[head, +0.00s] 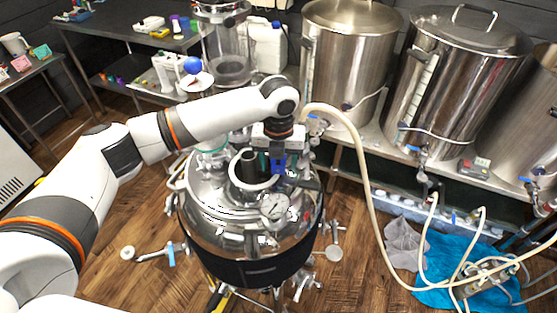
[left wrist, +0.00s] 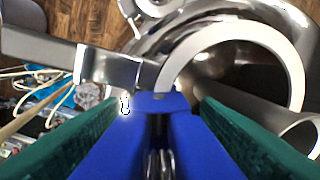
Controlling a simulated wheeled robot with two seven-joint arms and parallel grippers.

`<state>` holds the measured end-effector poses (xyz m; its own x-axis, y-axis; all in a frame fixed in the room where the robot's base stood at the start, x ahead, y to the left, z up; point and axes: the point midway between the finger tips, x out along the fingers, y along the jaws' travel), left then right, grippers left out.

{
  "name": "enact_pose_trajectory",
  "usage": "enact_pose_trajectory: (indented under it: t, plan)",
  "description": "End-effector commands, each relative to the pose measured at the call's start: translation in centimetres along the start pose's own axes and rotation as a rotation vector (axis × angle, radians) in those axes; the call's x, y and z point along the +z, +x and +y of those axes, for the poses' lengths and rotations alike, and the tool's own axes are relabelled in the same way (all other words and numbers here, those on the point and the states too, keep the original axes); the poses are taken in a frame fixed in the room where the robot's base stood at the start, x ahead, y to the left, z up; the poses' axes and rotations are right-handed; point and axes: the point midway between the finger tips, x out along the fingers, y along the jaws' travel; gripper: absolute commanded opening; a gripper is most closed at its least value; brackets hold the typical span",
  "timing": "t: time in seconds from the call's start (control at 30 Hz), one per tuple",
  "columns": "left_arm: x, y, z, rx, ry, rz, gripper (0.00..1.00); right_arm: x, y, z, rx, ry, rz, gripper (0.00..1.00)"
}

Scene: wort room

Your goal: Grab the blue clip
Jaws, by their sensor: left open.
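The blue clip (head: 279,166) is at the top of the steel vessel (head: 205,212), beside a white ring (head: 237,180). In the left wrist view the blue clip (left wrist: 157,135) fills the lower middle, close to the camera. My left gripper (head: 277,150) is over the clip, pointing down. In the left wrist view its two green finger pads stand open on either side of the clip, with a narrow gap visible near the tips. The clip's lower end is partly hidden in the head view. My right gripper is not in view.
A pressure gauge (head: 274,207) and steel fittings crowd the vessel lid close to the gripper. A pale hose (head: 366,165) loops at the right. Large steel kettles (head: 345,65) stand behind. Wooden floor (head: 100,220) is open at the left.

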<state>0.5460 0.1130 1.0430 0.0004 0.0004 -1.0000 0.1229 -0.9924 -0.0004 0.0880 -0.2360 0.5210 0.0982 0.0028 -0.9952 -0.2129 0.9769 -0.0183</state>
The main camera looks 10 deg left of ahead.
Motion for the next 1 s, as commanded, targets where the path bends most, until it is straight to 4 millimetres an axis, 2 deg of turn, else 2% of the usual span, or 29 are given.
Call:
enact_pose_trajectory:
  t: [0.07, 0.1, 0.3, 0.4, 0.67, 0.77, 1.0]
  plan:
    - [0.0, 0.0, 0.0, 0.000, 0.000, 0.000, 0.57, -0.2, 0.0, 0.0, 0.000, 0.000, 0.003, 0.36]
    - [0.0, 0.0, 0.0, 0.000, 0.000, 0.000, 0.54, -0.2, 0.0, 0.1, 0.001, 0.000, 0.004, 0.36]
    - [0.0, 0.0, 0.0, 0.000, 0.001, 0.000, 0.21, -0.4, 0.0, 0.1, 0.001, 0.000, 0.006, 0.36]
    - [0.0, -0.1, 0.0, 0.001, 0.001, 0.000, 0.09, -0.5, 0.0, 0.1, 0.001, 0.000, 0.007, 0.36]
    - [0.0, -0.4, 0.1, 0.002, 0.001, 0.001, 0.08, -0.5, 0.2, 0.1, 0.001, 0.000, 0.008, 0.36]
    - [-0.1, -1.6, 0.1, 0.003, 0.001, 0.004, 0.08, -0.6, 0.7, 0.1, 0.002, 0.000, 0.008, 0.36]
    - [-0.1, -6.5, 0.1, 0.003, 0.000, 0.004, 0.08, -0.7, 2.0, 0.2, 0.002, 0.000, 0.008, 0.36]
